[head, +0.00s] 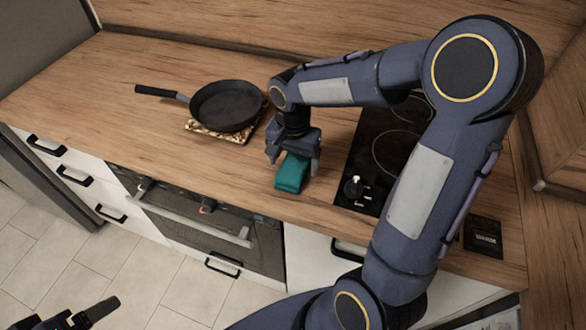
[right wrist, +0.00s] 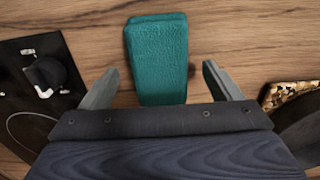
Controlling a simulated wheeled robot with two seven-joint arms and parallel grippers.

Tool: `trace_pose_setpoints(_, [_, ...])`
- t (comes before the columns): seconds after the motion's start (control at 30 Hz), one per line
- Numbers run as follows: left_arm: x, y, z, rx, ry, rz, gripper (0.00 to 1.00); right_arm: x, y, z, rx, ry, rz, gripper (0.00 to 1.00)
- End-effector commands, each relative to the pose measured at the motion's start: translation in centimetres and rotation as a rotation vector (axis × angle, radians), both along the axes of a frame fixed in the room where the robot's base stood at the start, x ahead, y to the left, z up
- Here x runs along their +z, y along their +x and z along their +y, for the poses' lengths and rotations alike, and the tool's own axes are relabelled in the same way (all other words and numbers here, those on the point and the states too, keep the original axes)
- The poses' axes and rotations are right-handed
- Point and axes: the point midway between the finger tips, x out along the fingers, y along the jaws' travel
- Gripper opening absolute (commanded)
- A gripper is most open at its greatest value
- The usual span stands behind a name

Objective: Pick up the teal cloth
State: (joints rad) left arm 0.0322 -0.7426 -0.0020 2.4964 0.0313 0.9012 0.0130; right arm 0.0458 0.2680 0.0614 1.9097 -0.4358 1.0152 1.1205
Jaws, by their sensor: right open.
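The teal cloth (head: 291,173) is a folded block lying on the wooden counter, left of the hob. It also shows in the right wrist view (right wrist: 158,60), upright in the picture between the finger lines. My right gripper (head: 292,160) is over the far end of the cloth, pointing down. In the right wrist view the gripper (right wrist: 157,85) has its two fingers apart, one on each side of the cloth, with gaps on both sides. My left gripper (head: 92,315) is at the bottom left, away from the counter; its jaw state is unclear.
A black frying pan (head: 226,105) rests on a patterned trivet (head: 242,135) left of my right gripper. A black hob (head: 365,165) with a small dark knob-like object (head: 353,187) is to the right. A dark packet (head: 483,236) lies further right.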

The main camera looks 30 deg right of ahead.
Motion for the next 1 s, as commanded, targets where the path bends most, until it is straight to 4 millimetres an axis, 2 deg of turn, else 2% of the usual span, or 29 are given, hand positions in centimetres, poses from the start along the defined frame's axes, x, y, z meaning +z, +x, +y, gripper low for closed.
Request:
trace_pose_setpoints(0.1, [0.2, 0.0, 0.0, 0.0, 0.0, 0.0, 0.8, -1.6, 0.0, 0.0, -0.001, 0.0, 0.003, 0.85])
trace_pose_setpoints(0.2, [0.2, 0.0, 0.0, 0.0, 0.0, 0.0, 0.8, -2.3, 0.0, 0.0, -0.001, 0.0, 0.001, 0.85])
trace_pose_setpoints(0.43, [0.2, 0.0, 0.0, 0.0, 0.0, 0.0, 0.8, -2.4, 0.1, 0.0, 0.0, 0.001, -0.001, 0.85])
trace_pose_setpoints(0.8, [0.2, 0.0, 0.0, 0.0, 0.0, 0.0, 0.8, -2.4, 0.1, 0.0, 0.0, 0.001, -0.001, 0.36])
trace_pose_setpoints(1.0, [0.2, 0.0, 0.0, 0.0, 0.0, 0.0, 0.8, -2.3, 0.1, 0.0, 0.0, 0.001, -0.002, 0.36])
